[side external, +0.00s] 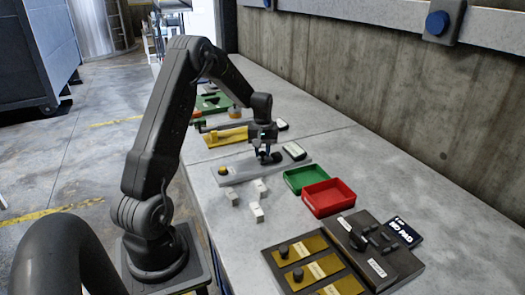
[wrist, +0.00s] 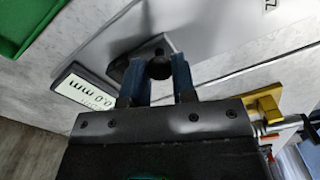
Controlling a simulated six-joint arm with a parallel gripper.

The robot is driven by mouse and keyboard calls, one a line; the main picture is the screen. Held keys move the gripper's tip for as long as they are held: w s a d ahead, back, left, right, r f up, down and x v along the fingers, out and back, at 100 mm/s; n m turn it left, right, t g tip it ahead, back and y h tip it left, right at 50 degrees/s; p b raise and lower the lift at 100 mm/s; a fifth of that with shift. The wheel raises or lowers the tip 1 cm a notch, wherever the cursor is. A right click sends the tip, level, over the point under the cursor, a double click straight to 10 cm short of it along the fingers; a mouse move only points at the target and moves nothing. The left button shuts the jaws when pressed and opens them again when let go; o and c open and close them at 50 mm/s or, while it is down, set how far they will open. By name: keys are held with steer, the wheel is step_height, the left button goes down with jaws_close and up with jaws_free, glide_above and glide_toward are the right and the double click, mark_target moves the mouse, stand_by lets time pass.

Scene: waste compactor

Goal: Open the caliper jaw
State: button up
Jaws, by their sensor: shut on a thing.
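My gripper (side external: 267,157) points down at the right part of this plate. In the wrist view, the blue fingers of my gripper (wrist: 158,70) are shut on the black knob (wrist: 159,66), one on each side. A white display (wrist: 88,92) beside the plate appears to read 0.0 mm; it also shows in the side view (side external: 294,151).
A green tray (side external: 306,168) and a red tray (side external: 329,197) stand to the right. Several white blocks (side external: 260,189) sit in front of the plate. A yellow fixture (side external: 224,137) lies behind. A panel with gold plates (side external: 312,267) and a dark box (side external: 374,247) are at the front.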

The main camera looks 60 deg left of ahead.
mark_target(250, 166)
jaws_close()
steer(key=shift+s, duration=2.35)
steer(key=o, duration=0.8)
jaws_free()
steer(key=shift+c, duration=0.2)
steer(key=shift+r, duration=0.1)
step_height(250, 166, up, 14)
